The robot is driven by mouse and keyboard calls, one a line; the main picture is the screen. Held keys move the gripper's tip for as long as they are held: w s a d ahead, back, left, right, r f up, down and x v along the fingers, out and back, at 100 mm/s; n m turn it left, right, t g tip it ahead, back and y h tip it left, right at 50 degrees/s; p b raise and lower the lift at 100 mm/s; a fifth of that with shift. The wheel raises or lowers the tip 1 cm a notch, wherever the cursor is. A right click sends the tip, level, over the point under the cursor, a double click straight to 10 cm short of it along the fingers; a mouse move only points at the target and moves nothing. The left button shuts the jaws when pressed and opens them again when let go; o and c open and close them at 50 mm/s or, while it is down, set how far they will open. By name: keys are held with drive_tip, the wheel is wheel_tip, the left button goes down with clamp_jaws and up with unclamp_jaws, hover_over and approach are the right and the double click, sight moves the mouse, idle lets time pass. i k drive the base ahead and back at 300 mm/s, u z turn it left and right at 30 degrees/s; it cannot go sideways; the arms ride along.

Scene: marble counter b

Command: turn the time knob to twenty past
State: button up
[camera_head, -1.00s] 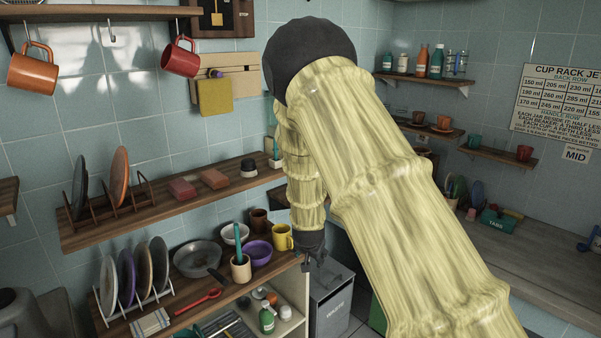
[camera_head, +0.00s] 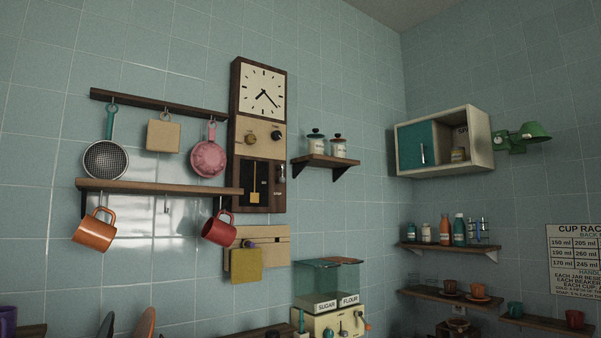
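A tall dark-wood wall clock (camera_head: 237,150) hangs on the tiled wall, left of centre. Its square white face (camera_head: 262,78) has black marks and two dark hands. One hand points to the lower right, near the four mark, and a shorter one appears to point to the lower left. Below the face, a pale panel carries a brass knob (camera_head: 251,138) on the left and a darker knob (camera_head: 276,136) on the right. Their labels are too small to read, so I cannot tell which is the time knob. My gripper is outside this view.
A lower shelf (camera_head: 150,187) with an orange mug (camera_head: 94,232) and a red mug (camera_head: 218,229) hanging beneath reaches the clock's left side. A small shelf with jars (camera_head: 325,161) is close on its right. Boards (camera_head: 258,245) hang below. The wall above the clock is bare.

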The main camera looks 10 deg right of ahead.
sight(276, 135)
drive_tip(key=u, duration=0.05)
drive_tip(key=k, duration=1.1)
drive_tip(key=z, duration=0.7)
drive_tip(key=i, duration=0.6)
drive_tip(key=z, duration=0.9)
drive_tip(key=i, duration=0.65)
drive_tip(key=u, duration=0.55)
drive_tip(key=i, duration=0.65)
drive_tip(key=u, duration=0.75)
